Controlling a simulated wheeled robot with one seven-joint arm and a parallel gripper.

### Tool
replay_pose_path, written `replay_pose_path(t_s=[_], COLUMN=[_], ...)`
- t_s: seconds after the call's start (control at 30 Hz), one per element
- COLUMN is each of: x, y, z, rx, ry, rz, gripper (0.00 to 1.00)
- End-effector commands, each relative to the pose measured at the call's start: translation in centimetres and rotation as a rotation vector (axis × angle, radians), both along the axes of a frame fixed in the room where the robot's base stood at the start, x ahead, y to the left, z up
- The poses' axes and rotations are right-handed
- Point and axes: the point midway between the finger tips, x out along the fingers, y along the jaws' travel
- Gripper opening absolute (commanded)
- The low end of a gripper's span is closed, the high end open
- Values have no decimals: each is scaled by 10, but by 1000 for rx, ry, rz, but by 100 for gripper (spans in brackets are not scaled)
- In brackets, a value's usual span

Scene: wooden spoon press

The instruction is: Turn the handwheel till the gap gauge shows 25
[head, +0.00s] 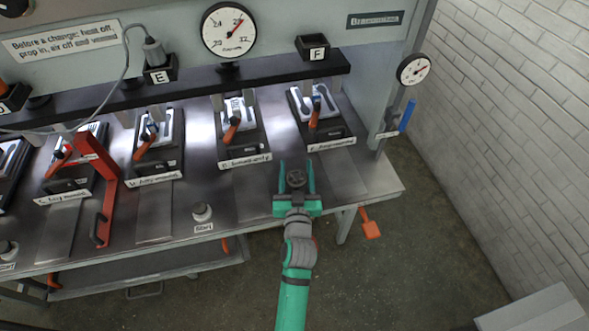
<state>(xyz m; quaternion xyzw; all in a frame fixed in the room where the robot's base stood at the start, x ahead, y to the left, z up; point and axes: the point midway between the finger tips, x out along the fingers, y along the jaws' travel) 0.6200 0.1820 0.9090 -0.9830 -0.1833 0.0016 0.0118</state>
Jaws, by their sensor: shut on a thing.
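A large white dial (222,40), likely the gap gauge, hangs on the press's back panel. Its red needle points up and right, past the top of the dial, near a number that looks like 28. Its caption is too small to read.
A smaller dial (405,70) with a red needle sits at the right post, above a blue lever (407,117). Several tool plates with orange handles line the bench. A red bracket (108,185) and a Start knob (202,211) stand left. An orange paddle (370,228) hangs below the bench's right end.

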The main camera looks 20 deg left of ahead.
Motion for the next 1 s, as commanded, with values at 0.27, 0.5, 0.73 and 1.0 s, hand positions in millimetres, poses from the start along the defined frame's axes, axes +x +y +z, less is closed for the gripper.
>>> replay_pose_path(t_s=[0.27, 0.5, 0.73, 1.0], x=[5, 5, 5, 5], y=[-16, -19, -23, -26], z=[1, 0, 0, 0], rx=[-4, -6, -6, -7], ry=[-6, -3, -1, 1], rz=[-128, -221, -309, -396], gripper=[29, 29, 29, 29])
